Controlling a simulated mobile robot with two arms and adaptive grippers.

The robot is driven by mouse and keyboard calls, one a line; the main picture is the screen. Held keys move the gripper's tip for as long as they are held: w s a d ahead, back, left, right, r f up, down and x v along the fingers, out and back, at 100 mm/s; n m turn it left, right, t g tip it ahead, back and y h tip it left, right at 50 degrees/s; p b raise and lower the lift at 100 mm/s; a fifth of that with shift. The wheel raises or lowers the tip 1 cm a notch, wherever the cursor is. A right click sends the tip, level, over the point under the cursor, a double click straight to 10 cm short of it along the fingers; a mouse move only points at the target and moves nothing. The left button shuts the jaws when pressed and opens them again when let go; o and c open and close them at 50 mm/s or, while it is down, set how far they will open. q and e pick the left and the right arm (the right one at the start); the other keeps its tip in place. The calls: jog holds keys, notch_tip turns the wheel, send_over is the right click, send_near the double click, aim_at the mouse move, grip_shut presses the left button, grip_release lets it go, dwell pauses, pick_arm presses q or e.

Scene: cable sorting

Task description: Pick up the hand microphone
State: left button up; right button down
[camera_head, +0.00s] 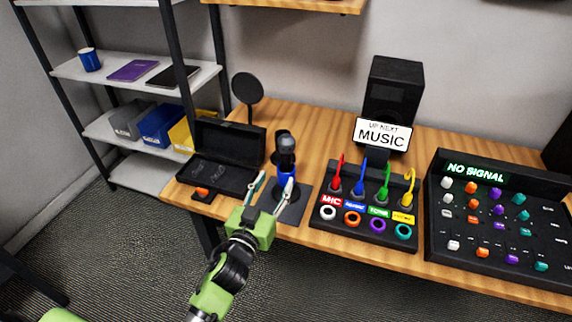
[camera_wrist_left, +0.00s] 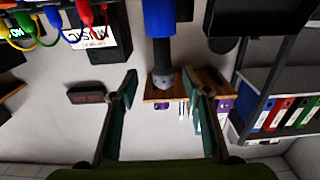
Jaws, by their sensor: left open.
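The hand microphone (camera_head: 287,172), with a dark rounded head and a blue body, stands upright on a dark base plate (camera_head: 298,208) on the wooden desk. My left gripper (camera_head: 273,184) is open and empty at the desk's front edge, just in front of the microphone. One finger overlaps the microphone's lower part in the head view. The left wrist view is upside down; there the microphone (camera_wrist_left: 160,40) hangs from the top, its grey head between the two spread fingers (camera_wrist_left: 165,88). Whether a finger touches it I cannot tell. My right gripper is not in view.
An open black case (camera_head: 219,172) lies left of the microphone, with a round black disc (camera_head: 248,88) behind. A cable box (camera_head: 365,229) with coloured plugs stands close on the right, then a mixer (camera_head: 485,262). A speaker (camera_head: 391,92) and shelves (camera_head: 120,70) stand behind.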

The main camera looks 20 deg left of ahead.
aim_at(284, 160)
pick_arm(q)
jog(key=w, duration=0.5)
jog(key=shift+w+d+f, duration=0.1)
jog(key=shift+w, duration=0.2)
jog(key=shift+w+p, duration=0.5)
jog(key=shift+w, duration=2.3)
jog(key=shift+r, duration=0.2)
grip_shut()
